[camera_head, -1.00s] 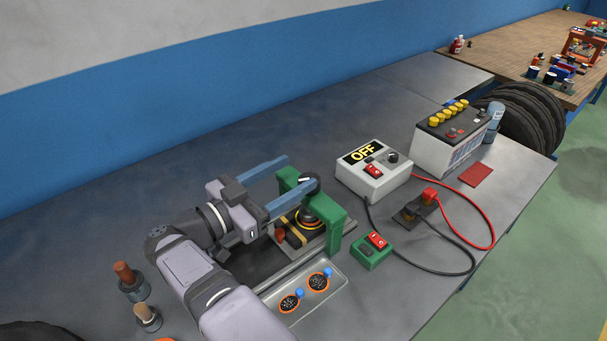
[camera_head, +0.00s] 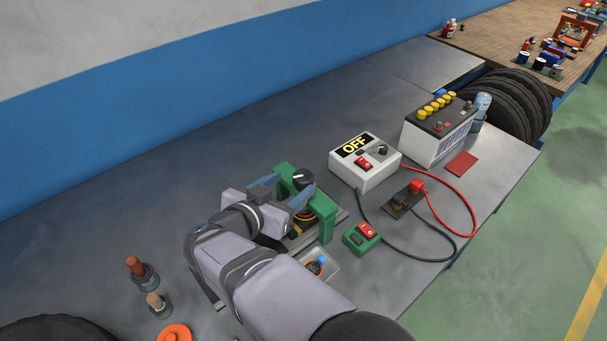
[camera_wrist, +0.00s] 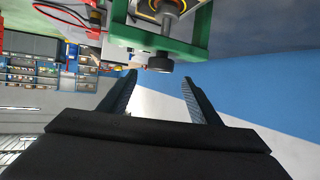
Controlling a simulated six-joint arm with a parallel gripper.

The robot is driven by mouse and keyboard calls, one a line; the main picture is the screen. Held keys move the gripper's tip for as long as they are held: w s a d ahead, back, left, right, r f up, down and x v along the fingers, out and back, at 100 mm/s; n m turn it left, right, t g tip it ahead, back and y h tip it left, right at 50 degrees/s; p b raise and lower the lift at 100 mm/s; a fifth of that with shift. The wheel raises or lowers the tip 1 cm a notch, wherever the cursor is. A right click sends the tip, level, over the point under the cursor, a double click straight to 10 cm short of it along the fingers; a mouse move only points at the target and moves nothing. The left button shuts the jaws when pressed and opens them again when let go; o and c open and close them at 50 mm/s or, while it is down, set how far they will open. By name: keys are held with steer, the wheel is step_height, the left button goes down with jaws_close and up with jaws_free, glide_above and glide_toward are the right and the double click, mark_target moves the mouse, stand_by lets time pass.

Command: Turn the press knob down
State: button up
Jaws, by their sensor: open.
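The press is a green frame (camera_head: 326,216) on the grey bench, with a round black knob (camera_head: 302,179) on top. The knob's top bears a light mark. My gripper (camera_head: 290,186) is open at the left side of the press, with a finger on either side near the knob. In the wrist view, the knob (camera_wrist: 160,63) shows just beyond and between the open fingertips (camera_wrist: 159,77), with the green frame above it in the picture. I cannot tell whether a finger touches the knob. My arm hides the lower left of the press.
A white box marked OFF (camera_head: 361,163), a green switch box (camera_head: 361,238) and a battery (camera_head: 437,132) with cables stand to the right. A tray (camera_head: 325,262) is partly hidden by my arm. Two small posts (camera_head: 139,270) stand at the left.

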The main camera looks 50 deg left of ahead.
mark_target(303, 176)
steer(key=shift+p+x, duration=0.85)
steer(key=shift+x, duration=2.85)
steer(key=shift+r, duration=0.1)
steer(key=c, duration=1)
